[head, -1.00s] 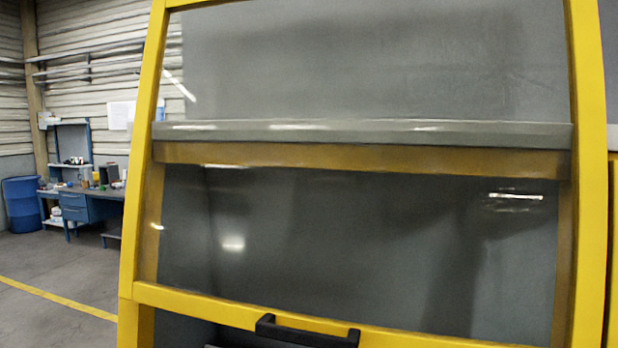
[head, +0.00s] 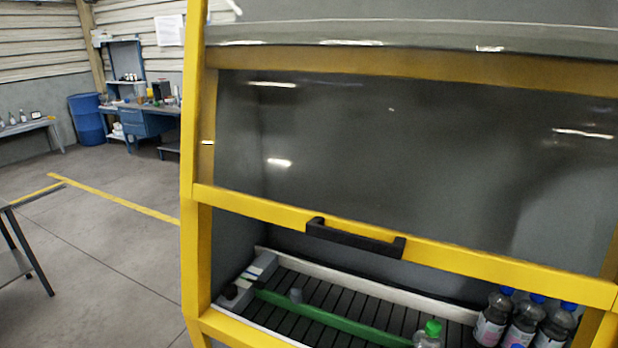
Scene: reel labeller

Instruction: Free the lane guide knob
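A green lane guide rail (head: 335,318) runs slantwise over the dark slatted conveyor (head: 385,318) inside the yellow-framed machine. A small dark knob-like part (head: 230,292) sits at the left end, near the rail's end. A short grey cylinder (head: 296,296) stands beside the rail. I cannot tell which of these is the lane guide knob, or how it is held. The clear guard (head: 400,150) has a black handle (head: 355,237) on its lower yellow bar, and an opening shows below it. Neither of my grippers is in view.
Dark bottles with blue caps (head: 523,318) stand at the conveyor's right, and a green-capped bottle (head: 430,333) stands nearer the rail. A grey table (head: 12,265) is at the left edge. A blue workbench (head: 148,122) and blue drum (head: 86,119) stand far back. Open floor lies left of the machine.

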